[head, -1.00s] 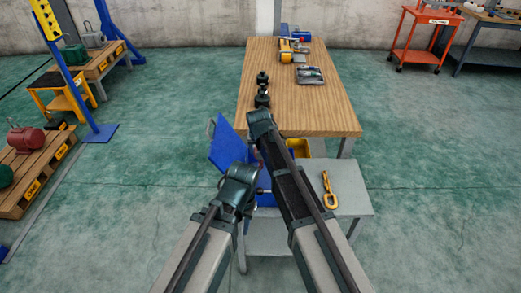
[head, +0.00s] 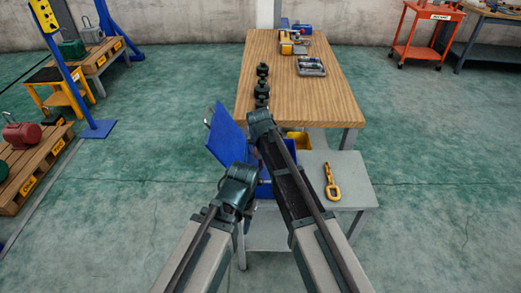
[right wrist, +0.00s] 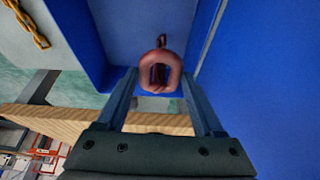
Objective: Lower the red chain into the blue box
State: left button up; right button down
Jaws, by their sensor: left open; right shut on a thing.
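The red chain (right wrist: 160,72) shows in the right wrist view as a rounded top link with a smaller part beyond it. My right gripper (right wrist: 160,80) is shut on that link, one finger at each side. Blue box walls (right wrist: 240,85) surround the chain in that view; the chain's lower end is unclear. In the head view the blue box's raised lid (head: 226,136) stands left of my right arm, and my arms hide most of the box and the chain. My left gripper (head: 240,184) is beside the box, open, its fingers mostly hidden.
A wooden table (head: 310,95) with black parts (head: 262,88) and a tray (head: 311,66) lies beyond. Floor at right is clear.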

notch_tip(320, 180, down, 4)
jog(key=b, duration=0.3)
jog(key=shift+f+b, duration=0.15)
jog(key=shift+b, duration=0.25)
grip_release()
jog(key=shift+r, duration=0.2)
jog(key=p+v, duration=1.2)
jog(key=v, duration=0.1)
jog(key=shift+r+p, duration=0.25)
jog(key=shift+p, duration=0.15)
jog(key=shift+s, duration=0.1)
